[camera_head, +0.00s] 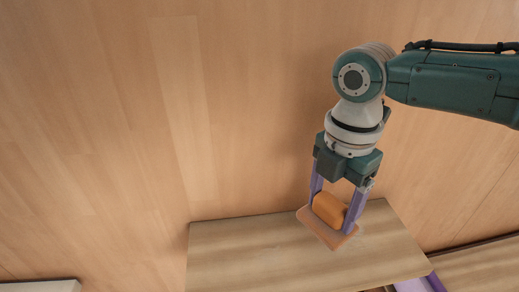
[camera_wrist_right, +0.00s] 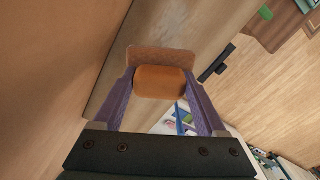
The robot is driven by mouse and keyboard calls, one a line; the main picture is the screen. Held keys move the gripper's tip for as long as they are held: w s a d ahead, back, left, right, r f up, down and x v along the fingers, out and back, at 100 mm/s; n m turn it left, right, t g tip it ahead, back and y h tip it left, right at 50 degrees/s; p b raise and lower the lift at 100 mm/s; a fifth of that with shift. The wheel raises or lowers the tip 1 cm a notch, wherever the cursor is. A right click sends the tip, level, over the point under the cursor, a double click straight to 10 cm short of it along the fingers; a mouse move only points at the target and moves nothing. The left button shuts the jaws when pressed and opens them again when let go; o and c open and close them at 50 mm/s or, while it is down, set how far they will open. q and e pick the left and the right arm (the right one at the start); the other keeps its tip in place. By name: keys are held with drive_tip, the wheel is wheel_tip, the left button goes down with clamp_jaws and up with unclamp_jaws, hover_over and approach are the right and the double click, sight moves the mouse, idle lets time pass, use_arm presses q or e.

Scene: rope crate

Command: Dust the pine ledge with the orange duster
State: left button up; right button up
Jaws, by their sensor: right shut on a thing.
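The orange duster (camera_head: 329,209) has a rounded orange grip on a flat, paler orange plate. My right gripper (camera_head: 334,208) is shut on its grip, one purple finger on each side. In the right wrist view the duster (camera_wrist_right: 160,82) sits between the fingertips of the right gripper (camera_wrist_right: 160,88). The pine ledge (camera_head: 235,255) is a light wooden board at the bottom of the head view. The duster's plate is over the ledge's upper right part; I cannot tell whether it touches. The ledge also shows in the right wrist view (camera_wrist_right: 185,35). My left gripper is out of view.
A wood-panelled surface (camera_head: 110,130) fills most of the head view behind the ledge. Another wooden surface (camera_head: 485,268) lies at the lower right, and a pale edge (camera_head: 40,286) shows at the lower left. The ledge's left part is bare.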

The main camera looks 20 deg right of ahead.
drive_tip(key=d+m+b, duration=0.1)
drive_tip(key=m+b, duration=0.1)
drive_tip(key=d+m+b, duration=0.1)
drive_tip(key=m, duration=0.1)
drive_tip(key=d+m+b, duration=0.2)
drive_tip(key=shift+w+f+m+b, duration=0.3)
drive_tip(key=shift+f+m+b, duration=0.05)
drive_tip(key=shift+f+m, duration=0.05)
drive_tip(key=shift+d+r+m, duration=0.1)
drive_tip(key=shift+r+m, duration=0.05)
drive_tip(key=shift+m, duration=0.25)
drive_tip(key=shift+d+r+m, duration=0.1)
drive_tip(key=shift+r+m, duration=0.1)
drive_tip(key=shift+m, duration=0.1)
wheel_tip(320, 180, down, 3)
drive_tip(key=shift+s+f+b, duration=0.1)
drive_tip(key=shift+b, duration=0.5)
drive_tip(key=shift+f, duration=0.2)
